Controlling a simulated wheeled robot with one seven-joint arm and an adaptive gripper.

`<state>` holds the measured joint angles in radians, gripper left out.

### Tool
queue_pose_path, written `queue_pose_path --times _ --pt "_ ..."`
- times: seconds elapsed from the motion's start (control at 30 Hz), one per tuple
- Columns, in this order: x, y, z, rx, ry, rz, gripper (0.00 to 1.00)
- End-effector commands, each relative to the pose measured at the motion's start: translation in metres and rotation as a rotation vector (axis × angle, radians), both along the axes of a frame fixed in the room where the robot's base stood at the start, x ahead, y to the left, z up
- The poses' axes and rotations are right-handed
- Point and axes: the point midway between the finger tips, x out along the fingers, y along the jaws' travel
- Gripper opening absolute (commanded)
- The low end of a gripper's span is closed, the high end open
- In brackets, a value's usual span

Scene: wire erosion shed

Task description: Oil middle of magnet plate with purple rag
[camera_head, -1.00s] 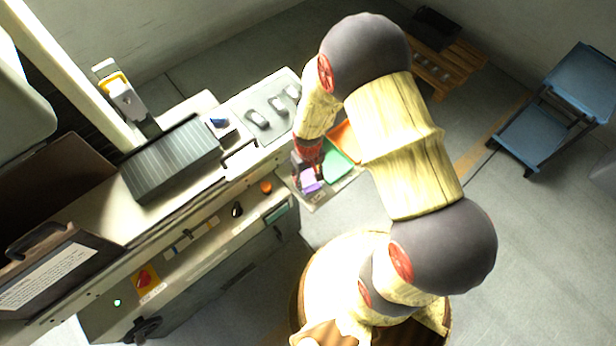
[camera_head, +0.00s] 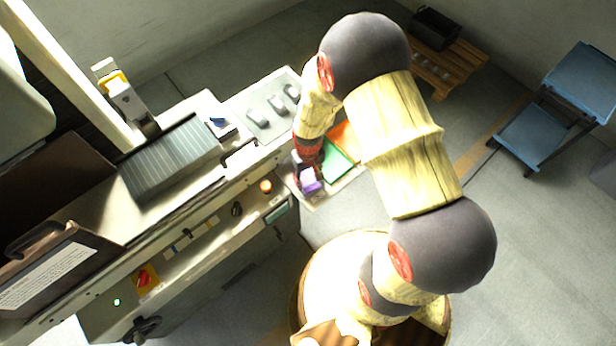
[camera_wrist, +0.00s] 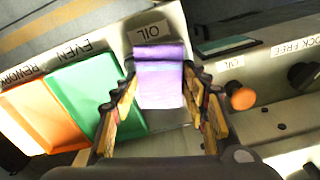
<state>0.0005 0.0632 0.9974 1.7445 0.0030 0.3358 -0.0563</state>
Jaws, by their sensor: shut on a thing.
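The purple rag (camera_wrist: 162,82) is between the fingers of my gripper (camera_wrist: 163,100) in the wrist view, in front of a label reading OIL. My gripper is shut on it. In the head view the rag (camera_head: 311,186) shows as a small purple patch below my gripper (camera_head: 309,172), at the right end of the bench. The magnet plate (camera_head: 172,157), a dark grey striped block, lies on the machine bed to the left, well apart from my gripper. Whether the rag still touches the surface under it I cannot tell.
A green tray (camera_wrist: 98,97) labelled EVEN and an orange tray (camera_wrist: 38,117) labelled REWORK lie beside the OIL place. An orange knob (camera_wrist: 240,97) is on the machine front. A grey panel with small blocks (camera_head: 262,118) lies between plate and trays. A blue cart (camera_head: 535,135) stands right.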

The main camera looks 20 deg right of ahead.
Motion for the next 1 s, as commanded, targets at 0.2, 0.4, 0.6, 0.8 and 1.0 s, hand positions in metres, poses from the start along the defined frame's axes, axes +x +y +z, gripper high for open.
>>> queue_pose_path --times 0.2,0.4,0.6,0.8,1.0 --pt "-0.002 0.0 -0.002 0.0 0.003 0.0 0.24" --pt "-0.002 0.0 0.001 0.0 0.003 0.0 0.24" --pt "-0.001 0.0 0.016 0.0 0.001 0.0 0.24" --pt "0.0 0.0 0.031 0.0 0.0 0.0 0.24" --pt "-0.001 0.0 0.045 0.0 0.001 0.0 0.24"
